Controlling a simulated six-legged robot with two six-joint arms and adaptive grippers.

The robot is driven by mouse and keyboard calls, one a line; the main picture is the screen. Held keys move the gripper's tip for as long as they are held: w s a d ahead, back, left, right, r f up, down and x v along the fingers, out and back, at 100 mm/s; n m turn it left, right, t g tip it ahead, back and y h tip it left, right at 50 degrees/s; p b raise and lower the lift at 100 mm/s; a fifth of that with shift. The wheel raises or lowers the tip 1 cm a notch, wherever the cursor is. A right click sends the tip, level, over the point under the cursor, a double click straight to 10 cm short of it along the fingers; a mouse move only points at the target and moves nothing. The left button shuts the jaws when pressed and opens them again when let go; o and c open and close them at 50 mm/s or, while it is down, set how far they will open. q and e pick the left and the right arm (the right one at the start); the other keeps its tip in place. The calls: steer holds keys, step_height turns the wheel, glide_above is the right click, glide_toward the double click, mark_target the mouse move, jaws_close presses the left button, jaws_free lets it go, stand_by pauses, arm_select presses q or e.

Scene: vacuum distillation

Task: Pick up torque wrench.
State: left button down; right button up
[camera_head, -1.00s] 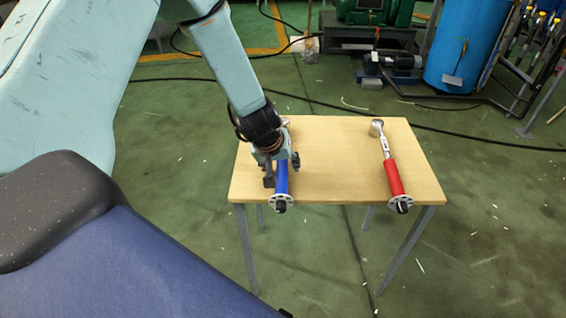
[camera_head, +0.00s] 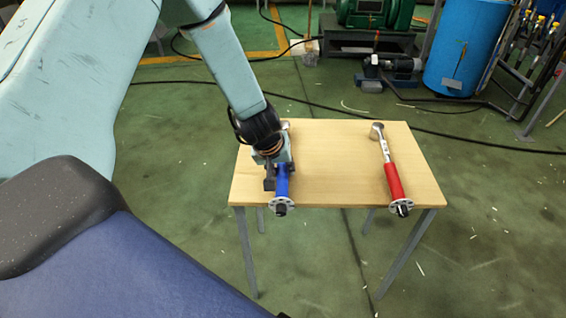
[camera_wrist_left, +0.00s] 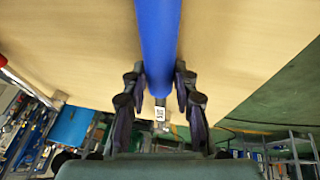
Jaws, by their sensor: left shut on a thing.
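A torque wrench with a blue handle (camera_head: 281,185) lies at the left side of the wooden table (camera_head: 335,170), its round end at the front edge. It also shows in the left wrist view (camera_wrist_left: 158,40), between the fingers. My left gripper (camera_head: 274,172) is shut on the blue wrench at its handle; in the wrist view the fingers (camera_wrist_left: 158,85) stand on both sides of it. The gripper hides the middle of the wrench in the head view. A second torque wrench with a red handle (camera_head: 393,178) lies at the right side of the table. My right gripper is not in view.
The middle of the table between the two wrenches is clear. A blue barrel (camera_head: 466,55), a motor (camera_head: 394,68) and green machinery (camera_head: 370,14) stand behind the table. A black cable (camera_head: 340,110) runs over the green floor.

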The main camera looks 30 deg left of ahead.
arm_select(q)
steer(key=shift+w+r, duration=0.1)
steer(key=shift+w, duration=0.05)
steer(key=shift+r+p, duration=0.55)
step_height(320, 180, up, 3)
steer(key=shift+f+p, duration=0.1)
steer(key=shift+p, duration=1.15)
steer(key=s, duration=0.5)
steer(key=shift+s+d+f+b, duration=0.25)
steer(key=shift+s+b, duration=0.05)
steer(key=s+d+p, duration=0.1)
steer(key=s+p, duration=0.2)
steer(key=s, duration=0.9)
steer(key=shift+s, duration=0.2)
